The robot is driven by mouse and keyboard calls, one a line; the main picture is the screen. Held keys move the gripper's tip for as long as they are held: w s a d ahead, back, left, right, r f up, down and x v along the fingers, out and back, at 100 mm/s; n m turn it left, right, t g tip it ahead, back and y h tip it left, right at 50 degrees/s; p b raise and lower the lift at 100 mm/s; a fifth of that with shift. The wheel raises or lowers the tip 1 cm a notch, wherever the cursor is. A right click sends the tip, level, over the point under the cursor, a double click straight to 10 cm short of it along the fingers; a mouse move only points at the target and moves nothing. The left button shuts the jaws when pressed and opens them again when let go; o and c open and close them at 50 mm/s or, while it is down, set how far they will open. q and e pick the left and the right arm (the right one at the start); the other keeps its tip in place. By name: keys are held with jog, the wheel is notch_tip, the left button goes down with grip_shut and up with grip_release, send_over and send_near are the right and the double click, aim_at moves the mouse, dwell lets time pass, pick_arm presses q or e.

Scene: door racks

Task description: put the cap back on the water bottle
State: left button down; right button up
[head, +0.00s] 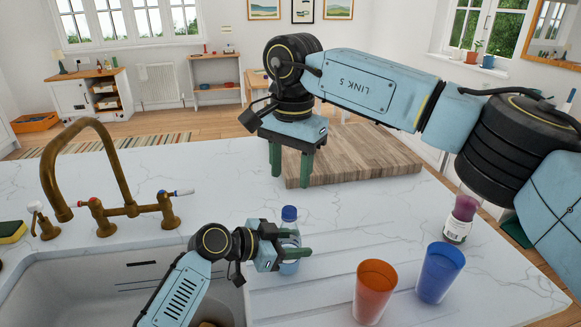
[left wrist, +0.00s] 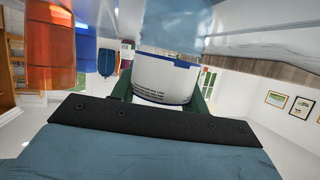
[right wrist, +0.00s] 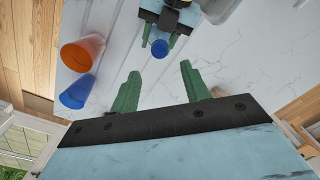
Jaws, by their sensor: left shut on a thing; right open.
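The water bottle (head: 291,266) is clear with a blue and white label (left wrist: 165,82) and stands upright by the sink's right edge. My left gripper (head: 292,247) is shut around its body from the left. A blue cap (head: 289,213) sits at the top of the bottle; the right wrist view shows it from above as a blue disc (right wrist: 160,48). I cannot tell whether it is screwed tight. My right gripper (head: 291,178) is open and empty, pointing down above and behind the bottle. Its fingers (right wrist: 160,72) are apart, with the cap beyond them, in line with the gap.
An orange cup (head: 374,292) and a blue cup (head: 440,272) stand to the right of the bottle. A jar with purple contents (head: 459,222) is behind them. A wooden board (head: 375,160) lies at the back. The sink (head: 100,280) and brass tap (head: 103,190) are at the left.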

aim_at(289, 209)
jog(key=shift+w+a+f, duration=0.1)
jog(key=shift+f, duration=3.9)
grip_shut()
jog(key=m, duration=1.1)
jog(key=shift+m, duration=0.4)
jog(key=m, duration=0.5)
jog(key=shift+m, duration=0.3)
jog(key=m, duration=0.6)
jog(key=shift+m, duration=0.4)
jog(key=shift+o, duration=0.3)
grip_release()
